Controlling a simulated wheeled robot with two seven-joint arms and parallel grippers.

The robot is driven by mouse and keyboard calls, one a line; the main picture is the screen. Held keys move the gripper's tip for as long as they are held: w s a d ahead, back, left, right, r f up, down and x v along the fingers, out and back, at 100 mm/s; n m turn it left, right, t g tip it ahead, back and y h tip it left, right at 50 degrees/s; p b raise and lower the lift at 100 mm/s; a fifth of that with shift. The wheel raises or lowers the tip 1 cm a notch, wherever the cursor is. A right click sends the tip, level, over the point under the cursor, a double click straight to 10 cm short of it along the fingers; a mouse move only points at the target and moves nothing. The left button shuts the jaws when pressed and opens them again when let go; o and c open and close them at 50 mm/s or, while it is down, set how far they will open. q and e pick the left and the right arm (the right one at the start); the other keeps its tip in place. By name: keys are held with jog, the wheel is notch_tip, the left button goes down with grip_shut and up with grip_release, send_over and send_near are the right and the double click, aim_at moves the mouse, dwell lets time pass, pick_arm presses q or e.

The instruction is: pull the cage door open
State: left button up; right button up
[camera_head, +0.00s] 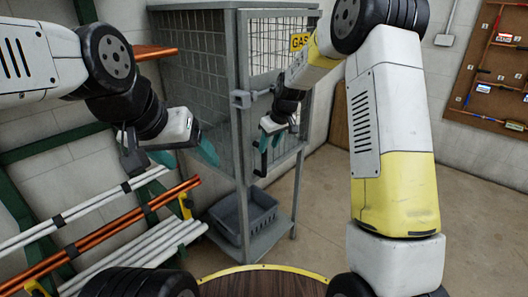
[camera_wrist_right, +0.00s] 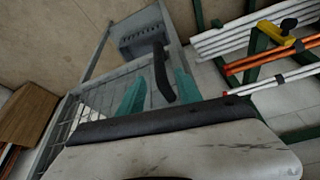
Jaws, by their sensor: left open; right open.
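The gas cage (camera_head: 243,150) is a grey metal frame with wire mesh, standing at the centre of the head view. Its door (camera_head: 268,62) is on the right-hand face and carries a yellow GAS sign (camera_head: 300,42). The door looks in line with the frame. A dark bar handle (camera_wrist_right: 161,72) shows in the right wrist view, between the teal fingers of my open right gripper (camera_wrist_right: 160,92). In the head view my right gripper (camera_head: 270,142) is in front of the door, partly hiding the handle. Whether the fingers touch it I cannot tell. My left gripper (camera_head: 186,155) is open and empty, left of the cage.
A grey latch box (camera_head: 240,99) sits on the cage's front post. A grey crate (camera_head: 245,218) stands on the cage's low shelf. A rack of white and copper pipes (camera_head: 130,225) is at the left. The floor (camera_head: 335,215) right of the cage is clear.

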aim_at(266, 152)
jog(key=x, duration=0.7)
jog(key=shift+w+a+f, duration=0.1)
jog(key=shift+w+f, duration=0.05)
jog(key=shift+f, duration=0.2)
jog(key=shift+c, duration=0.3)
grip_shut()
dwell(0.8)
